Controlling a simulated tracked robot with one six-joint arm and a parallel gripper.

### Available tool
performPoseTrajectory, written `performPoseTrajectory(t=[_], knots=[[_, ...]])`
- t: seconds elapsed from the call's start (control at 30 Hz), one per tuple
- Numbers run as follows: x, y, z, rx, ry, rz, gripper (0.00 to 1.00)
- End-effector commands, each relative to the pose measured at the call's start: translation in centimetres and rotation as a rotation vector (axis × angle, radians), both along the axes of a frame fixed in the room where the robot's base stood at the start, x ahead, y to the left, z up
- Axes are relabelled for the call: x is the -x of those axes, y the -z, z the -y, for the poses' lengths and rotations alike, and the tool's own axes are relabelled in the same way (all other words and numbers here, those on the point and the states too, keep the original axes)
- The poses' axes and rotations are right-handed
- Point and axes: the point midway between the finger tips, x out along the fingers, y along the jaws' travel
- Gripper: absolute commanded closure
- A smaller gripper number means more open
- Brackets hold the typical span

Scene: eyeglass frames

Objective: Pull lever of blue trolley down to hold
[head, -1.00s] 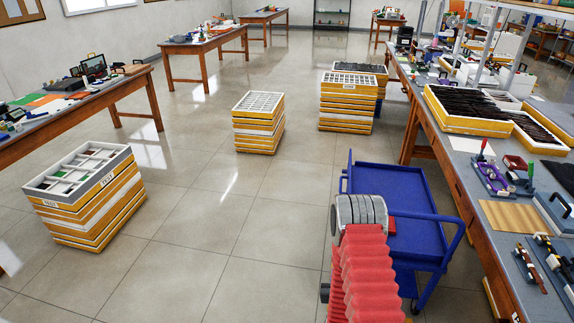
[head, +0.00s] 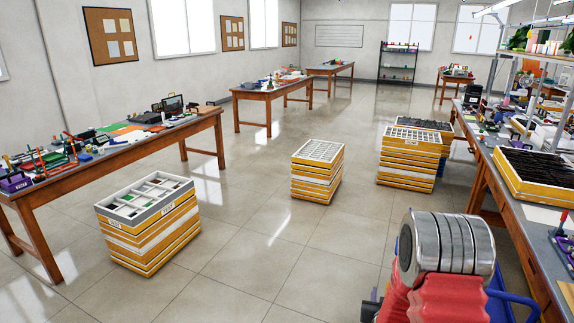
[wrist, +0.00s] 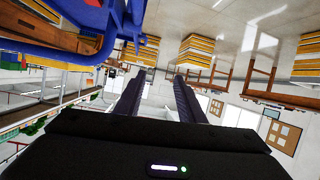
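The blue trolley (head: 503,302) is at the lower right in the head view, mostly hidden behind my red and grey arm links. In the wrist view, which is upside down, its blue frame and a curved blue rail (wrist: 62,54) fill the upper left. I cannot make out a separate lever in either view. My gripper (wrist: 159,78) shows in the wrist view with its two dark fingers apart and nothing between them. The trolley's blue parts lie to the left of and above the fingertips there, not between them. My gripper is not visible in the head view.
Stacks of yellow and white trays stand on the floor at left (head: 150,228), centre (head: 317,170) and right (head: 410,157). A long workbench (head: 520,215) runs along the right. Tables (head: 120,150) line the left. The tiled floor between the stacks is clear.

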Motion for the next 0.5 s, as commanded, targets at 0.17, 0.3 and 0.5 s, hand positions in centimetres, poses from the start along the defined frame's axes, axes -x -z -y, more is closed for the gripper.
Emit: performPoseTrajectory(t=[0.17,0.3,0.5], knots=[[-0.3,-3.7,-1.4,-0.034,-0.028,-0.038,0.64],[0.0,-6.3,-2.6,-0.06,-0.048,-0.075,0.64],[1.0,-9.8,-4.4,-0.092,-0.081,-0.128,0.64]])
